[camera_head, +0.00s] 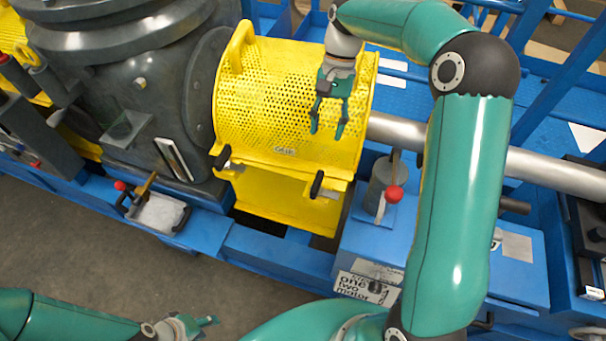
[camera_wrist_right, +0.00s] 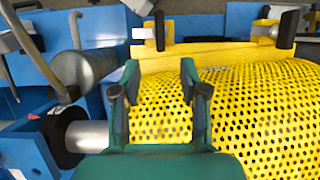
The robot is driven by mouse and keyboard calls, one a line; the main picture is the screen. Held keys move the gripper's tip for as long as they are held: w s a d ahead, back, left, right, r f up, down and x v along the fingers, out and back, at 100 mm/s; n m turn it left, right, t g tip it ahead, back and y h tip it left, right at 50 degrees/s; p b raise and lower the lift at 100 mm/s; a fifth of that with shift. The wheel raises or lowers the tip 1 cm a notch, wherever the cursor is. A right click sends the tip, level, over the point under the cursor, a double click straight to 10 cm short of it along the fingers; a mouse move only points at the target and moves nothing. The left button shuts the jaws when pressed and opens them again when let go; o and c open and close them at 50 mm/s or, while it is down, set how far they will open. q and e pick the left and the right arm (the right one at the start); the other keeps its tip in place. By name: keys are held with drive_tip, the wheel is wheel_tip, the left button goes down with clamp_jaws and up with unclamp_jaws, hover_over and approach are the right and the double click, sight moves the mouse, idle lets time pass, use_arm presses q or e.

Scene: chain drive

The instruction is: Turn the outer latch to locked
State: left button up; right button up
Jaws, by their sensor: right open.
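The yellow perforated guard (camera_head: 285,100) sits over the drive, with two black latch handles on its front edge. One latch (camera_head: 317,184) is at the guard's right end, the other (camera_head: 221,158) at its left end. Both also show in the right wrist view, the right-end one (camera_wrist_right: 159,30) straight beyond the fingers and the left-end one (camera_wrist_right: 288,28) at right. Which is called outer is not marked. My right gripper (camera_head: 328,130) is open and empty over the guard, apart from the latches. My left gripper (camera_head: 208,321) is low at the bottom edge, away from the guard; its jaw opening is unclear.
A grey cylinder (camera_head: 382,180) with a red-knobbed lever (camera_head: 394,193) stands right of the guard. A steel shaft (camera_head: 540,170) runs right from the guard. A small plate with a red-knobbed lever (camera_head: 158,212) is at left. Floor (camera_head: 100,250) is clear in front.

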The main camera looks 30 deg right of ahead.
sight(316, 184)
drive_tip(key=x, duration=1.6)
drive_tip(key=shift+s+a+p, duration=0.15)
drive_tip(key=shift+a+p, duration=0.15)
drive_tip(key=shift+p, duration=0.05)
clamp_jaws()
